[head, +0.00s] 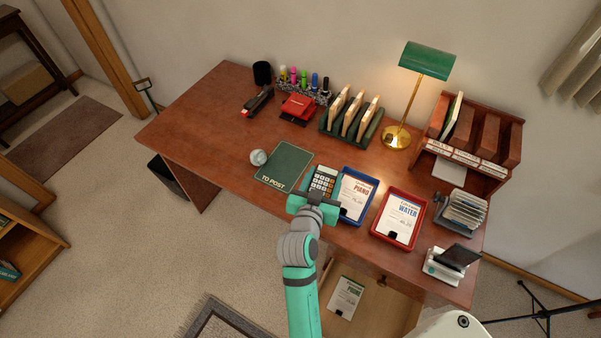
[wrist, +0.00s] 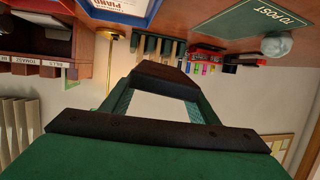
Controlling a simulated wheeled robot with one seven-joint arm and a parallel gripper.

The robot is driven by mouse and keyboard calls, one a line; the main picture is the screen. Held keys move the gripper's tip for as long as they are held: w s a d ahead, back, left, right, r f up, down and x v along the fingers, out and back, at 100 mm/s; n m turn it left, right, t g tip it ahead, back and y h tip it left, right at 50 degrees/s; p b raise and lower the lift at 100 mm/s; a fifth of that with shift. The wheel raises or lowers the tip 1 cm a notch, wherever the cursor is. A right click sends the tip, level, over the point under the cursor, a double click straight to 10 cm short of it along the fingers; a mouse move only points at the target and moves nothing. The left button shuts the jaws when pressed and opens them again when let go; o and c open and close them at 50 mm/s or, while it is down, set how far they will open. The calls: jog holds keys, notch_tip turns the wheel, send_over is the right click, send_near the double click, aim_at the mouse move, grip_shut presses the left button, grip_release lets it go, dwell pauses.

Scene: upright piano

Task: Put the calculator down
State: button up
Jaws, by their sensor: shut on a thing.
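The calculator (head: 323,179), with light keys and a dark body, shows face up to the head view at the desk's front, between the green TO POST mat (head: 285,165) and the blue tray (head: 352,215). My gripper (head: 316,198) is shut on its near end. In the wrist view, which is upside down, the fingers of my gripper (wrist: 163,98) hold the calculator (wrist: 165,78), seen as a dark edge. It appears raised above the desk; the exact gap cannot be told. The mat also shows in the wrist view (wrist: 258,20).
A glass ball (head: 258,157) sits at the mat's left edge. A red tray (head: 398,220) stands right of the blue one. Behind are a green letter rack (head: 350,118), a red hole punch (head: 297,107) and a lamp (head: 396,136). The desk's left part (head: 205,120) is clear.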

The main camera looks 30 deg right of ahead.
jog(key=w+f, duration=0.3)
jog(key=w, duration=0.3)
send_over(300, 178)
jog(key=f, duration=0.5)
jog(key=shift+s, duration=0.4)
jog(key=f, duration=0.3)
jog(key=shift+w+d, duration=0.1)
jog(key=shift+w, duration=0.25)
jog(key=shift+f, duration=0.5)
jog(key=o, duration=1.4)
jog(key=shift+c, duration=0.2)
jog(key=o, duration=0.3)
jog(key=shift+o, duration=0.2)
